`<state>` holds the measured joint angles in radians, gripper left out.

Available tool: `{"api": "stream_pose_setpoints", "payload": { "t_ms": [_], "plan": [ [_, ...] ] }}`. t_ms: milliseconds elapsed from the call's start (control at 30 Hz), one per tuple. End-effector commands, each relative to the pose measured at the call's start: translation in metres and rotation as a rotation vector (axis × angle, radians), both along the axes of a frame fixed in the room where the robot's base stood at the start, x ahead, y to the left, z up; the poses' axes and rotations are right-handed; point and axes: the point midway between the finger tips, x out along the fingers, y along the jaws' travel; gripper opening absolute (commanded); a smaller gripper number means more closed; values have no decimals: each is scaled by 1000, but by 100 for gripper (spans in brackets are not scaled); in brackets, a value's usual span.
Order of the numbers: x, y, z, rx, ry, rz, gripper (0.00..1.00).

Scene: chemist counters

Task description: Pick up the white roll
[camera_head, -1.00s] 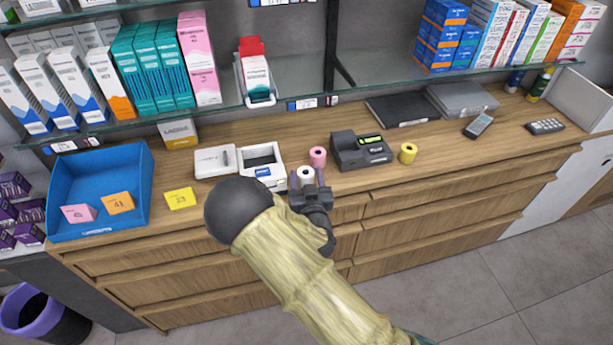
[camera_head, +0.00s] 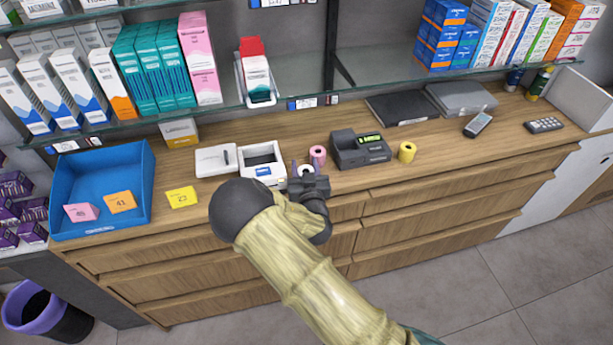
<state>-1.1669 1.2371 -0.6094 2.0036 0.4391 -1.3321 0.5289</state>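The white roll (camera_head: 306,169) is on the wooden counter, between the white device and the pink roll. Only its top shows; my gripper hides the lower part. My gripper (camera_head: 306,173) is at the roll, with one finger on its left side and one on its right. The fingers look spread apart, and I cannot tell whether they touch the roll. The pink roll (camera_head: 318,154) stands just behind and to the right, close to the right finger.
A white device (camera_head: 263,176) is close on the left and a dark card terminal (camera_head: 361,149) on the right. A yellow roll (camera_head: 407,152) stands beyond it. A blue tray (camera_head: 102,170) holds cards at the left. A glass shelf (camera_head: 300,101) with boxes hangs above the counter.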

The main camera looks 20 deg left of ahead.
Motion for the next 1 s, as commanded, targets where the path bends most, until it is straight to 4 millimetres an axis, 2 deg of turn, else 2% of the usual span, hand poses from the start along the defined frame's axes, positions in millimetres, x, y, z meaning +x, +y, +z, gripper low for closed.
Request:
{"api": "stream_pose_setpoints", "payload": {
  "t_ms": [300,467,1000],
  "plan": [
    [0,0,1,0,0,0,20],
    [0,0,9,2,-1,-1,20],
    [0,0,86,4,-1,-1,20]
  ]
}}
